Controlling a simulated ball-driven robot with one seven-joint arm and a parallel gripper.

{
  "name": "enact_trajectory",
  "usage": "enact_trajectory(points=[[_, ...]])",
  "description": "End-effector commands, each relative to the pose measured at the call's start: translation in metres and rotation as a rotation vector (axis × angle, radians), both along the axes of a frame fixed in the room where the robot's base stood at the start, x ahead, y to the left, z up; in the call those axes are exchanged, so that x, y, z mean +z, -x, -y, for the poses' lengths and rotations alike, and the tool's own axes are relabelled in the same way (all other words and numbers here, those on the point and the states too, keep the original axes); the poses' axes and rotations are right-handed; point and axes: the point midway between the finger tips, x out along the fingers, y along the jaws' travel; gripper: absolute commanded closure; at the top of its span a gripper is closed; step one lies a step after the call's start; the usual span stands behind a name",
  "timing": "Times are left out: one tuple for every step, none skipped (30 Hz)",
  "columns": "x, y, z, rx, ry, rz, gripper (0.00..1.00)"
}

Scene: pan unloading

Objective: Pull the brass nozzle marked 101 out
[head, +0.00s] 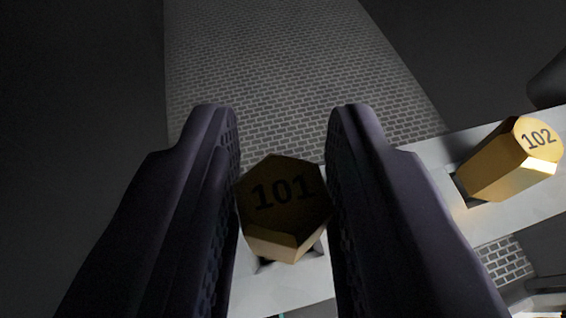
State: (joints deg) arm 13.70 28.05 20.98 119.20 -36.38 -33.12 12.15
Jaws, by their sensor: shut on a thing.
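The brass nozzle marked 101 (285,205) is a hexagonal piece whose numbered end faces me at the middle of the head view. My gripper (284,190) has one dark finger on each side of it and is shut on it. The nozzle's lower end is at a dark hole in a pale grey bar (300,287). I cannot tell how much of it sits in the hole, since the nozzle and fingers hide most of the hole.
A second brass nozzle, marked 102 (508,160), stands in the same bar to the right, apart from my right finger. A grey brick-patterned surface (290,75) lies beyond the bar. The sides are dark. A dark rounded shape shows at the upper right edge.

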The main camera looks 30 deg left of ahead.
Motion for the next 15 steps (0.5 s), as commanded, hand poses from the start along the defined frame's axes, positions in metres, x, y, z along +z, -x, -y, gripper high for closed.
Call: enact_trajectory(points=[[0.002, 0.0, 0.0, 0.0, -0.001, 0.001, 1.0], [0.004, 0.0, 0.0, 0.0, -0.001, 0.001, 1.0], [0.005, 0.0, 0.0, 0.0, -0.001, 0.001, 1.0], [0.007, 0.0, 0.0, 0.0, -0.001, 0.001, 1.0], [0.009, 0.0, 0.0, 0.0, -0.001, 0.001, 1.0], [0.011, 0.0, 0.0, 0.0, -0.001, 0.001, 1.0], [0.012, 0.0, 0.0, 0.0, -0.001, 0.001, 1.0], [0.014, 0.0, 0.0, 0.0, -0.001, 0.001, 1.0], [0.016, 0.0, 0.0, 0.0, -0.001, 0.001, 1.0], [0.017, 0.0, 0.0, 0.0, -0.001, 0.001, 1.0], [0.019, 0.0, 0.0, 0.0, -0.001, 0.001, 1.0], [0.021, 0.0, 0.0, 0.0, -0.001, 0.001, 1.0], [0.022, 0.0, 0.0, 0.0, -0.001, 0.001, 1.0], [0.023, 0.0, 0.0, 0.0, -0.001, 0.001, 1.0], [0.025, 0.0, 0.0, 0.0, -0.001, 0.001, 1.0]])
